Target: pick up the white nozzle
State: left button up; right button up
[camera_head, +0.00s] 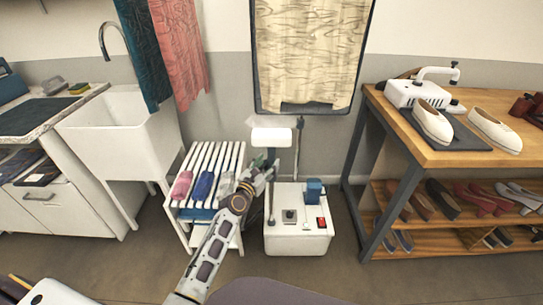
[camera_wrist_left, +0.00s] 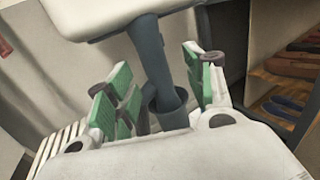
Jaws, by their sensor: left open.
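The white nozzle (camera_head: 271,137) is a wide pale head at the top of the steamer, above the white base unit (camera_head: 298,238). In the left wrist view, the nozzle (camera_wrist_left: 105,14) is at the top, with a dark grey handle (camera_wrist_left: 150,60) running down from it. My left gripper (camera_head: 262,170) is just below the nozzle in the head view. In the left wrist view, its green-padded fingers (camera_wrist_left: 157,80) are apart, one on each side of the handle. I cannot tell whether either pad touches it. My right gripper is not in view.
A white slatted rack (camera_head: 224,157) with coloured rolls stands left of the base unit. A thin pole (camera_head: 298,145) rises behind it. A wooden shoe bench (camera_head: 428,150) is at right, a white sink (camera_head: 118,130) at left. Some floor is clear in front.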

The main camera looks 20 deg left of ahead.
aim_at(270, 159)
pick_arm(q)
jog(key=shift+w, duration=0.5)
jog(key=shift+w+b, duration=0.5)
jog(key=shift+w, duration=0.8)
jog(key=shift+w+d, duration=0.2)
jog(key=shift+w, duration=0.5)
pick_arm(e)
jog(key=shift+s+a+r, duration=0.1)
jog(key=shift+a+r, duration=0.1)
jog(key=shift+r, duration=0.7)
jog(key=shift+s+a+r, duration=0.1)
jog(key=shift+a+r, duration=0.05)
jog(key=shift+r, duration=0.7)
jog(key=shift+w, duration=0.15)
pick_arm(q)
jog(key=shift+c, duration=0.6)
grip_shut()
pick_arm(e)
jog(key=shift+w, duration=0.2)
